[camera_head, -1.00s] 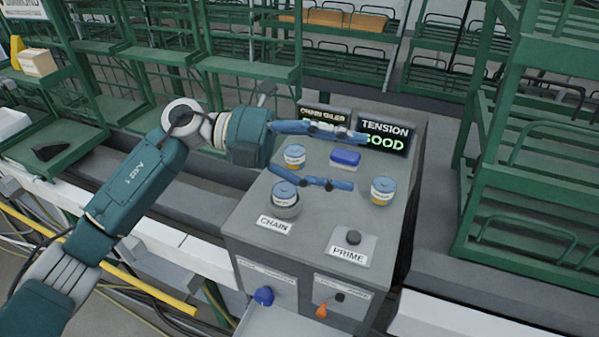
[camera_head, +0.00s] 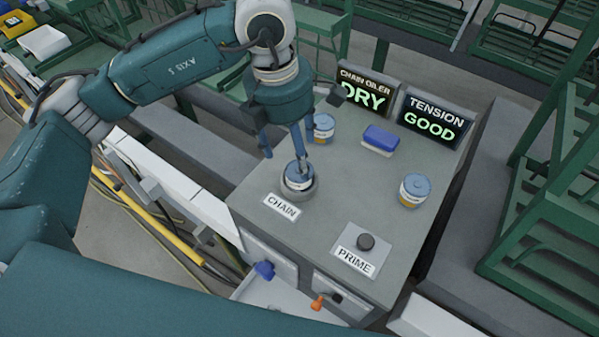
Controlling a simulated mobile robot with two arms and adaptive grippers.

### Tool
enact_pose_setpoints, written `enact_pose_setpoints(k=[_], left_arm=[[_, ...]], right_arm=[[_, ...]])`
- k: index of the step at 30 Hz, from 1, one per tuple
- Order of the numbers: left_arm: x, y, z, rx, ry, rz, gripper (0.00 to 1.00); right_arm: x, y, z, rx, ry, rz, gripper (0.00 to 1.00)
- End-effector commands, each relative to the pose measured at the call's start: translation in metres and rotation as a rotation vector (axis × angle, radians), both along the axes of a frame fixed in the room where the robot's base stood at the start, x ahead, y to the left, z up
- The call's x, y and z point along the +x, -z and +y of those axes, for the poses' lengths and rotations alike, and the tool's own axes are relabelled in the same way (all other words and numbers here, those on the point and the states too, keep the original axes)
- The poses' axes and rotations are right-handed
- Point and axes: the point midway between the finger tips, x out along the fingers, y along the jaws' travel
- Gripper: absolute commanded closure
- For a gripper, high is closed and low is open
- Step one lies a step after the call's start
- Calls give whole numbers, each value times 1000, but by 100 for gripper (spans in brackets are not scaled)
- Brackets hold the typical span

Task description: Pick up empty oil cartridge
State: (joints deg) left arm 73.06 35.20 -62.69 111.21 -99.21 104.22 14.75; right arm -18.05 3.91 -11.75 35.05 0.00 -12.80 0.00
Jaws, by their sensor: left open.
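A blue-capped oil cartridge (camera_head: 297,184) sits upright in the round grey socket behind the CHAIN label (camera_head: 281,206). The frame does not show whether it is empty. My left gripper (camera_head: 284,160) is open, fingers pointing down, just above and partly over this cartridge. One finger is left of it, and another overlaps its cap in the picture; I cannot tell if it touches. A second blue-capped cartridge (camera_head: 323,129) stands behind, close to the gripper. A third (camera_head: 415,190) stands at the console's right. My right gripper is out of view.
The chain oiler display (camera_head: 364,92) reads DRY; the tension display (camera_head: 432,120) reads GOOD. A blue-topped block (camera_head: 379,139) and a PRIME button (camera_head: 366,242) are on the console top (camera_head: 330,215). Green racks (camera_head: 545,230) stand at the right.

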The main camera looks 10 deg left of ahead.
Motion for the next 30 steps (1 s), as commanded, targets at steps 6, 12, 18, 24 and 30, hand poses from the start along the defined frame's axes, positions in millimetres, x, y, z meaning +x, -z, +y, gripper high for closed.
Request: enact_pose_setpoints(k=[6,12,18,24,30], left_arm=[[-4,25,-6,1,2,6,32],[-1,48,-9,-1,0,3,32],[-1,51,-9,-1,1,2,32],[-1,51,-9,-2,1,1,64],[-1,50,-9,-2,1,1,80]], right_arm=[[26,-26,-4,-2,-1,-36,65],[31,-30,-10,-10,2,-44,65],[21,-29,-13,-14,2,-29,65],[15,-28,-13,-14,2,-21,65],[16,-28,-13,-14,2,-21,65]])
